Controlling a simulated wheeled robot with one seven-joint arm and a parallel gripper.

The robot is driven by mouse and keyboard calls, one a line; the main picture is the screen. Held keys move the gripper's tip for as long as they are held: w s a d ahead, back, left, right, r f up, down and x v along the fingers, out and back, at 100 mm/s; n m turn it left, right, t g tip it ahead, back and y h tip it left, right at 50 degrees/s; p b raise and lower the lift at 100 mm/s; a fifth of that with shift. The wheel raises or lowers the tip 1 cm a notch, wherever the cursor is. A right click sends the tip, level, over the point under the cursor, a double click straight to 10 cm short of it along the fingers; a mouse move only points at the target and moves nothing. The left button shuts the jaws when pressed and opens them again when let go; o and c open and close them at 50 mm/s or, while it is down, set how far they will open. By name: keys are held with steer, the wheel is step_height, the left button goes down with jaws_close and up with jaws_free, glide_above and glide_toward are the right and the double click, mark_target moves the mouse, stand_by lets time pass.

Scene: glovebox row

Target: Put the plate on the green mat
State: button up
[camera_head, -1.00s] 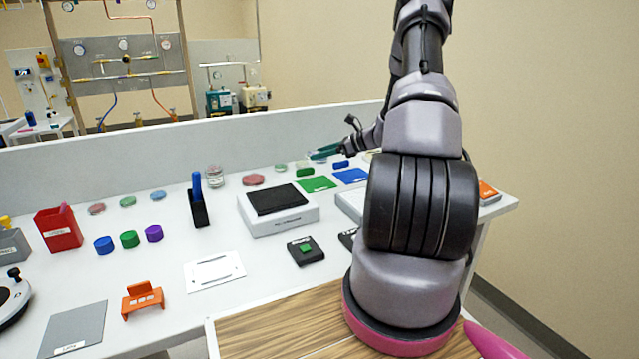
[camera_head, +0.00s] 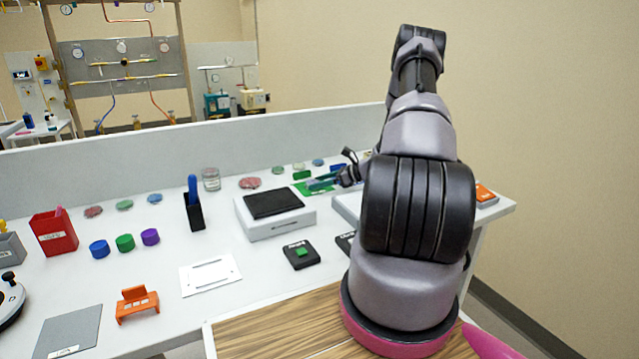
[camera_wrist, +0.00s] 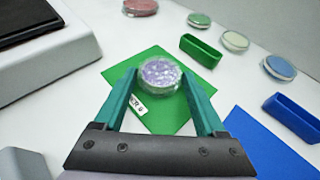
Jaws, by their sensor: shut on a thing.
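The plate (camera_wrist: 160,75) is a small round clear dish with pale purple contents. It sits between the two teal fingers of my gripper (camera_wrist: 160,80), which is shut on it. In the wrist view the plate appears over the green mat (camera_wrist: 122,76); I cannot tell whether it touches the mat. The mat is a flat green square with a white label near my left finger. In the head view my gripper (camera_head: 322,183) is low over the green mat (camera_head: 302,190), partly covering it, and the plate is too small to make out.
A green holder (camera_wrist: 201,52) and a blue holder (camera_wrist: 290,115) stand close by. A blue mat (camera_wrist: 265,148) lies to the right. Several other dishes, including a red one (camera_head: 250,183), lie behind. A white box-like device (camera_head: 277,222) with a dark top stands left of the mat.

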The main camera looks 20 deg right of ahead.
steer(key=shift+f, duration=0.1)
steer(key=o, duration=1.4)
